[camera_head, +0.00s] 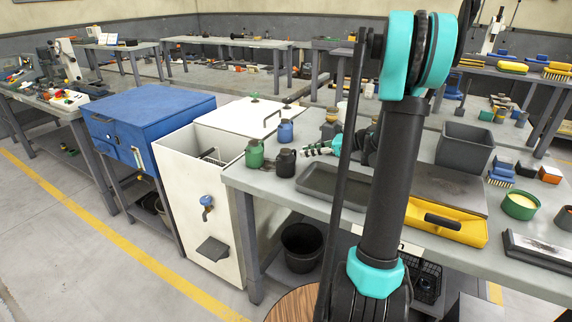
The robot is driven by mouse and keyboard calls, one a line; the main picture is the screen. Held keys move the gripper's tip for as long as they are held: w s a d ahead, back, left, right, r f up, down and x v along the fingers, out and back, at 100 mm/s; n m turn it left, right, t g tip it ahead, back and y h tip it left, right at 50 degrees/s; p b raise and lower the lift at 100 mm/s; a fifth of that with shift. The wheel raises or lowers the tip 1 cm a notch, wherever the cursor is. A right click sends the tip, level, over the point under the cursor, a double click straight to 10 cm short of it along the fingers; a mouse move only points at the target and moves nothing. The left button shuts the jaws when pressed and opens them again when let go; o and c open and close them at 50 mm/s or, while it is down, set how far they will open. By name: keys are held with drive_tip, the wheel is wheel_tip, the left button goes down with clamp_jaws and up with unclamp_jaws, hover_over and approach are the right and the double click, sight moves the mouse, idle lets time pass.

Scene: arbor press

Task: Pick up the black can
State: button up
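The black can (285,163) stands upright near the left end of the grey workbench (310,206). A green can (254,154) stands just left of it, and a blue can (286,132) stands behind it. My gripper (308,151) is close to the right of the black can and points left towards it, with a small gap showing between them. The gripper is small in view and partly hidden behind my arm, so I cannot see how far its fingers are spread.
A shallow dark tray (318,190) lies right of the cans, in front of my gripper. A yellow box (462,228) and a grey bin (464,147) stand farther right. A white cabinet (195,210) adjoins the bench's left end. A black bucket (301,247) stands below.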

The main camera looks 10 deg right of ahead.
sight(295, 154)
drive_tip(key=shift+f+x, duration=0.15)
drive_tip(key=shift+x, duration=1.4)
drive_tip(key=shift+f+x, duration=0.1)
drive_tip(key=shift+x, duration=1.45)
drive_tip(key=shift+d, duration=0.1)
clamp_jaws()
